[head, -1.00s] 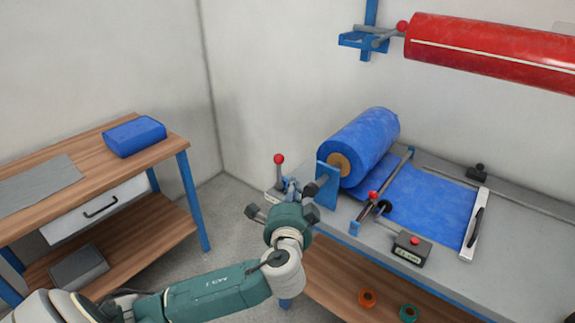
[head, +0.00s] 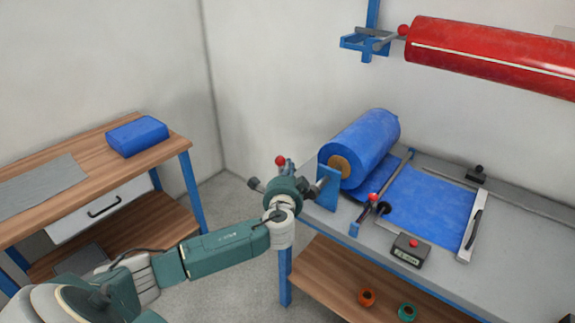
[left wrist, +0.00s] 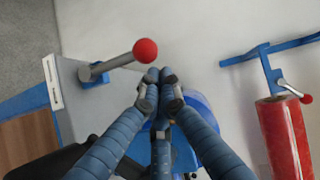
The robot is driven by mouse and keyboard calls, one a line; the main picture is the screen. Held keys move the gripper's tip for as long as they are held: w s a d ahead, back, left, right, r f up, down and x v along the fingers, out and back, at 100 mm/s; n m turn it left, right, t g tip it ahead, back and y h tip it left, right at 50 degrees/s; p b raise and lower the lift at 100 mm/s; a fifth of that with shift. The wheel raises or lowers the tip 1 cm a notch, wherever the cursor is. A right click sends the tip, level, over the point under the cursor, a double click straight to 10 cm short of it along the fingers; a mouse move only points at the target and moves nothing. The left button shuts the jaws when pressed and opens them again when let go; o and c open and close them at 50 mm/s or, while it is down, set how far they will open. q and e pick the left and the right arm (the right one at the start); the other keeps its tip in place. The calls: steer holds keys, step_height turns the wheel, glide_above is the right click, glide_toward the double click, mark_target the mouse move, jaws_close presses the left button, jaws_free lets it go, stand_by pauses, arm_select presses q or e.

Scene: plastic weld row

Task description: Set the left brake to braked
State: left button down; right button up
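The left brake lever (head: 281,161) is a grey rod with a red ball, beside the blue roll's stand at the table's left end. In the left wrist view the lever (left wrist: 145,51) points right and slightly up from its mount, with its ball just above and left of my fingertips. My left gripper (head: 287,185) is in front of the lever's lower part and hides it. In the left wrist view the gripper's fingers (left wrist: 161,88) come near each other with nothing seen between them; how far they are closed is unclear. Contact with the ball is not evident. My right gripper is not in view.
The blue film roll (head: 362,145) and its blue stand (head: 328,187) are just right of the gripper. A second red-knobbed lever (head: 372,197) and a grey box (head: 411,249) are further right. A red roll (head: 490,55) hangs above. Open floor lies left.

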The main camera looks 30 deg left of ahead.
arm_select(q)
steer(key=shift+w+a+f, duration=0.1)
steer(key=shift+a, duration=0.15)
steer(key=shift+a, duration=0.1)
steer(key=shift+a+r+n+p, duration=0.2)
steer(key=shift+a+n+p, duration=0.1)
steer(key=shift+p, duration=0.15)
steer(key=shift+a+r+h, duration=0.15)
steer(key=shift+a+h, duration=0.05)
steer(key=shift+h, duration=0.1)
steer(key=shift+a+r+n+g+p, duration=0.25)
steer(key=shift+a+n+g+p, duration=0.25)
steer(key=shift+p, duration=0.45)
steer(key=a+f+n+g+h+p, duration=0.1)
steer(key=a+f+n+h+p, duration=0.1)
steer(key=a+p, duration=0.4)
steer(key=shift+w+a+n+h, duration=0.4)
steer(key=shift+a+n+h, duration=0.3)
steer(key=shift+a, duration=0.8)
